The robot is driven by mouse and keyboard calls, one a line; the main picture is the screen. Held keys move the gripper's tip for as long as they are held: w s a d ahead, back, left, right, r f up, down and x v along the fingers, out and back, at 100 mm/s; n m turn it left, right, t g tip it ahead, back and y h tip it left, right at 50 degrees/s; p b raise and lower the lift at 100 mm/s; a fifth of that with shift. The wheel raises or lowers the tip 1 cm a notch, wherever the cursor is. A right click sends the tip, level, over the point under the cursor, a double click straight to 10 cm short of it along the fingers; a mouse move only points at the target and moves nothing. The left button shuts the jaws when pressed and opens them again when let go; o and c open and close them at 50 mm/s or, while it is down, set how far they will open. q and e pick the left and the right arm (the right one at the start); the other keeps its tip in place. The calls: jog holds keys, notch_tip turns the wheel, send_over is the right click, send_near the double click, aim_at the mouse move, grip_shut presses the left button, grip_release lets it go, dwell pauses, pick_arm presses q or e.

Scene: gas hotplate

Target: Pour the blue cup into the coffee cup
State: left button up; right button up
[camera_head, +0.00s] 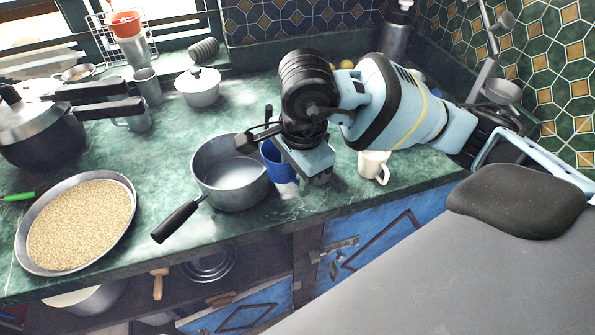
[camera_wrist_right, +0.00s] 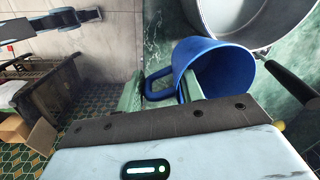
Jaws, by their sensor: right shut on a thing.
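The blue cup (camera_head: 277,162) is beside the saucepan on the green counter, partly hidden by my right gripper (camera_head: 299,164). In the right wrist view, the blue cup (camera_wrist_right: 222,68) shows its open mouth and its handle lies between the fingers of my right gripper (camera_wrist_right: 163,89). The right gripper is shut on the cup. I cannot tell whether the cup touches the counter, and its contents are not visible. A cream-white cup (camera_head: 372,166), likely the coffee cup, stands upright near the counter's front edge, right of the gripper. My left gripper is not in view.
A saucepan (camera_head: 230,185) stands close left of the blue cup, its black handle over the front edge. A pan of grain (camera_head: 82,226) and a pressure cooker (camera_head: 40,135) are at left. A lidded white pot (camera_head: 198,88) stands behind. Some counter is clear between the two cups.

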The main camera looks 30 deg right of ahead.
jog(key=shift+r+p, duration=0.95)
jog(key=shift+r, duration=1.1)
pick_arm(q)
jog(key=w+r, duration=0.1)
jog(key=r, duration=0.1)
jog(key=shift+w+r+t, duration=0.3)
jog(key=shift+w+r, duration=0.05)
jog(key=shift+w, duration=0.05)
